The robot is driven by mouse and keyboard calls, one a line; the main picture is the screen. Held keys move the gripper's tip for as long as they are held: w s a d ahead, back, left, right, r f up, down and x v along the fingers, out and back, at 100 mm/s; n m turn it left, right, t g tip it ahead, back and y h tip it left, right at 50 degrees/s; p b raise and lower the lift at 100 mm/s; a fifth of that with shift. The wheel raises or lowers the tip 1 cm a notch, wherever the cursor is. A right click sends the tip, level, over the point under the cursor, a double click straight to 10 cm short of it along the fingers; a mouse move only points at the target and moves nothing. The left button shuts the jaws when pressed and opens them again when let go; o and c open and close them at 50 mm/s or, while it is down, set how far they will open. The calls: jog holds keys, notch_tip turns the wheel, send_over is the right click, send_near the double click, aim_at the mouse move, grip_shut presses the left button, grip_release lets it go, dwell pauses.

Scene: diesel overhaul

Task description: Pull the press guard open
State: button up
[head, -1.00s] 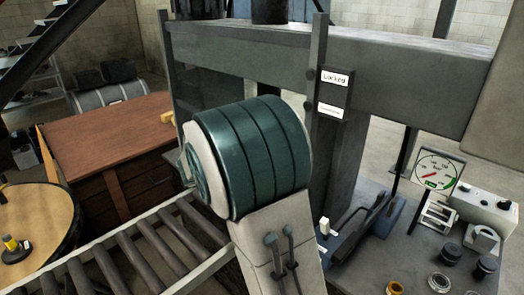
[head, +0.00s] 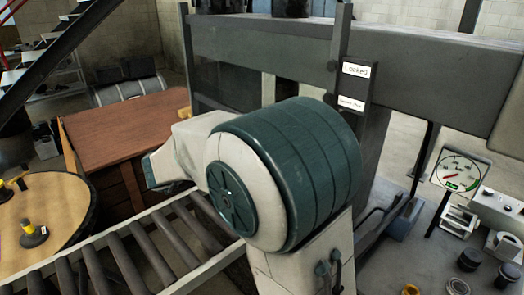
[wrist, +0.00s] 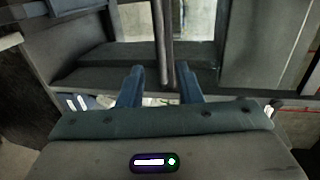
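The press frame (head: 440,70) stands across the head view, with a small box reading "Locked" (head: 356,70) on its post. A dark panel (head: 228,82), which looks like the press guard, spans the frame left of this post. My arm covers its lower part. In the wrist view the two blue fingers of my gripper (wrist: 160,76) are apart, with nothing held. A thin dark upright bar (wrist: 163,40), perhaps the guard's handle or edge, stands in line with the gap between them. I cannot tell how far beyond the fingertips it is. My gripper is hidden in the head view.
A roller conveyor (head: 150,235) runs below my arm. A pressure gauge (head: 461,171) and several small parts sit on the bench at right.

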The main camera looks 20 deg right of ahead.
jog(key=v, duration=0.2)
jog(key=shift+s+a+r, duration=0.1)
jog(key=shift+s+a, duration=0.05)
jog(key=shift+a, duration=0.2)
